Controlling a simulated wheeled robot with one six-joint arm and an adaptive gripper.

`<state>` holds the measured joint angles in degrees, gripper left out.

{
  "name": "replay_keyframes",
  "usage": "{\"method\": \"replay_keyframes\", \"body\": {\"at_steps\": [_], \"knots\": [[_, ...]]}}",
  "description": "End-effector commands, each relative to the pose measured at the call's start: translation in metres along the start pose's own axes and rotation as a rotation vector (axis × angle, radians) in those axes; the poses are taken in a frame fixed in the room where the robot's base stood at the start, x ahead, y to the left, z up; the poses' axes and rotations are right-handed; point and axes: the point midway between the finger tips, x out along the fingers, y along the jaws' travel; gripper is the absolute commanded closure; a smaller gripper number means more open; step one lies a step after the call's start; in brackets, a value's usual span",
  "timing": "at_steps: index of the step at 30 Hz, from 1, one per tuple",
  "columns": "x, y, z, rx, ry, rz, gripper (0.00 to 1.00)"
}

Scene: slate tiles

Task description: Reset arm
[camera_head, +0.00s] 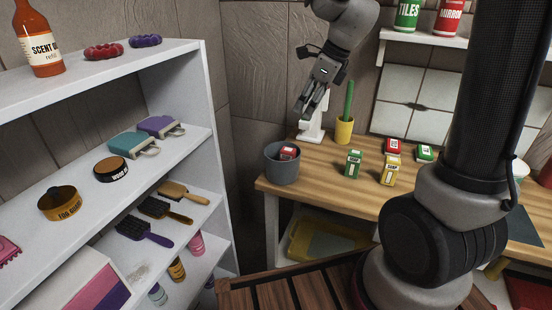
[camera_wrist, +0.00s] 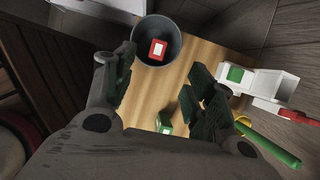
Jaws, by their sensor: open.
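My gripper (camera_head: 312,100) hangs in the air above the back left of the wooden table (camera_head: 330,178), fingers pointing down. In the wrist view my gripper (camera_wrist: 165,88) has its two dark fingers spread apart with nothing between them. Below it stands a grey bucket (camera_head: 282,168) at the table's left end, with a red box (camera_head: 289,152) inside. The bucket (camera_wrist: 173,49) and red box (camera_wrist: 157,49) also show in the wrist view.
A green box (camera_head: 353,163), a yellow box (camera_head: 390,170) and red and green boxes (camera_head: 425,153) stand on the table. A yellow pot (camera_head: 344,131) holds a green cactus-like stick. A white shelf (camera_head: 212,120) with brushes and tins is at left.

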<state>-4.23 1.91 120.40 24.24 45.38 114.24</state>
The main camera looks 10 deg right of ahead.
Motion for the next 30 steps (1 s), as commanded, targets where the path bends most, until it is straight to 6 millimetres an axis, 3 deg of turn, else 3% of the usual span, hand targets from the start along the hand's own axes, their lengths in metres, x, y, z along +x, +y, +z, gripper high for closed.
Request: {"method": "replay_keyframes", "body": {"at_steps": [5, 10, 14, 19, 21, 24, 30], "knots": [[0.0, 0.002, -0.003, -0.261, 0.012, 0.011, 0.45], [-0.001, 0.023, -0.041, -0.862, 0.085, 0.096, 0.45], [-0.029, 0.049, -0.079, -1.383, 0.129, 0.151, 0.45], [-0.081, 0.09, -0.138, -2.018, 0.22, 0.2, 0.45], [-0.097, 0.103, -0.158, -2.162, 0.269, 0.2, 0.45], [-0.114, 0.118, -0.177, -2.224, 0.338, 0.161, 0.45], [-0.135, 0.129, -0.185, -2.223, 0.413, 0.044, 0.45]]}}
